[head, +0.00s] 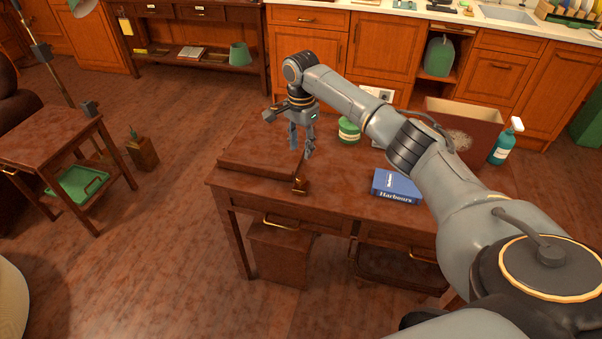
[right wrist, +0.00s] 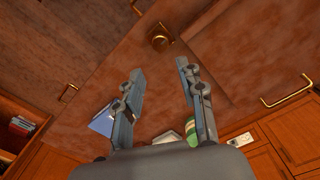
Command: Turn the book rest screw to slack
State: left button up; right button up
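The book rest (head: 255,158) is a flat brown wooden board on the left end of the desk. Its brass screw (head: 300,186) stands at the board's front right corner, and it also shows in the right wrist view (right wrist: 160,38), beyond the fingertips. My right gripper (head: 301,153) is above the desk near the board's right side, fingers pointing down. In the right wrist view its two fingers (right wrist: 160,70) are apart, with nothing between them. It does not touch the screw. My left gripper is not in view.

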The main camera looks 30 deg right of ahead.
aim_at(301, 177)
notch_tip(301, 177, down, 11)
jog(key=shift+f, duration=0.1)
dwell(0.3)
grip_shut()
